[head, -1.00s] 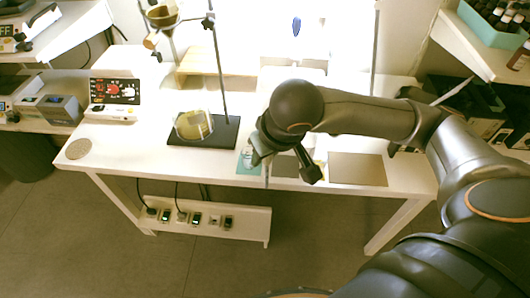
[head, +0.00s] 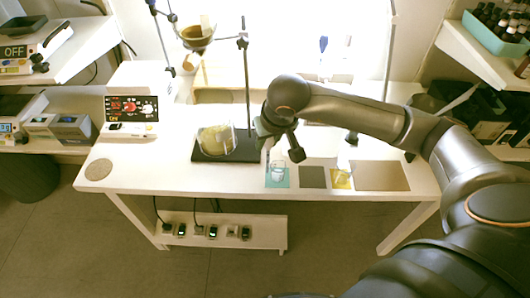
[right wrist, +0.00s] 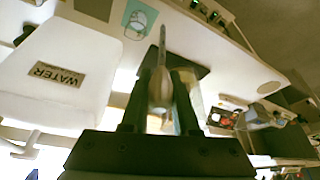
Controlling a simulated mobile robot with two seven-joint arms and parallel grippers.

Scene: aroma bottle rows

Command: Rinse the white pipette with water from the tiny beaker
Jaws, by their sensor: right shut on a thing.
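The tiny beaker (head: 278,172) is clear glass and stands on a teal mat (head: 286,185) near the table's front edge. It also shows at the top of the right wrist view (right wrist: 136,24). My right gripper (head: 273,137) is just above and behind the beaker. In the right wrist view my right gripper (right wrist: 162,90) is shut on the slim, pale white pipette (right wrist: 161,68), whose thin stem points up in that picture, beside the beaker. The pipette's tip looks apart from the beaker; whether it is above the rim is unclear. My left gripper is out of view.
A glass vessel with yellowish contents (head: 216,139) stands left on a black stand base (head: 199,157). Right of the beaker lie a grey mat (head: 313,178), a yellow mat (head: 341,183) and a brown mat (head: 382,176). A WATER label (right wrist: 57,74) is on a white surface.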

